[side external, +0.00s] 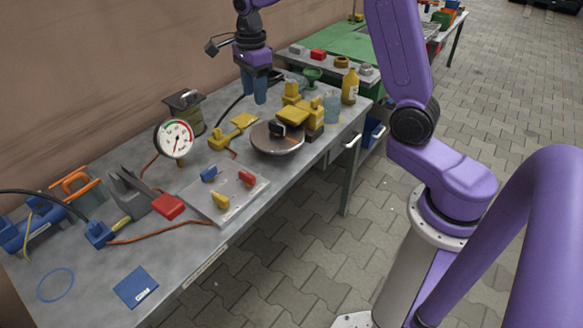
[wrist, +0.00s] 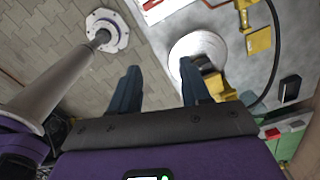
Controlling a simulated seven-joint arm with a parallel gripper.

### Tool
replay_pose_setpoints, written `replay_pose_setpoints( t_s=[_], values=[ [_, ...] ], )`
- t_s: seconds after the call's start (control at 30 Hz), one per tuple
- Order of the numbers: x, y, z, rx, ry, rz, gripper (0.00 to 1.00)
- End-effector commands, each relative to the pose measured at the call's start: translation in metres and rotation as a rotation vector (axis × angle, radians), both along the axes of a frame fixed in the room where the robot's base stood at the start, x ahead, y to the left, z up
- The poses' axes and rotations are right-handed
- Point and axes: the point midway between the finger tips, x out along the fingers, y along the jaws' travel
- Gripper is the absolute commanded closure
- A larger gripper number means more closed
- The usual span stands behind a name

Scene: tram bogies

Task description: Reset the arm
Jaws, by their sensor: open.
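My gripper (side external: 254,88) hangs over the far part of the grey workbench (side external: 105,262), above and behind the round metal dish (side external: 268,146). Its blue fingers point down, apart, with nothing between them. In the wrist view my gripper (wrist: 160,92) also shows two separate, empty fingers. The dish (wrist: 190,47) lies beyond the right fingertip there, with a dark and yellow object partly hidden by that finger.
A white plate (side external: 208,208) with small blue, red and yellow pieces lies mid-bench. The front left corner holds a blue card (side external: 136,287).

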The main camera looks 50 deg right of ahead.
Motion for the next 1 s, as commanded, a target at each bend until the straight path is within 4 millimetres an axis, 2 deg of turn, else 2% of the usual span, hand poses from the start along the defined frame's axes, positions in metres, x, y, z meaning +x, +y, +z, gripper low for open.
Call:
replay_pose_setpoints(
  t_s=[0.03, 0.2, 0.5, 0.73, 1.0],
  values=[
    [-0.012, 0.012, 0.003, -0.001, -0.002, 0.123, 0.53],
    [-0.052, 0.044, 0.009, -0.003, -0.005, 0.54, 0.53],
    [-0.135, 0.078, 0.014, -0.008, -0.013, 1.277, 0.53],
    [-0.204, 0.086, 0.012, -0.014, -0.022, 1.841, 0.53],
    [-0.281, 0.075, 0.005, -0.021, -0.033, 2.494, 0.53]
  ],
)
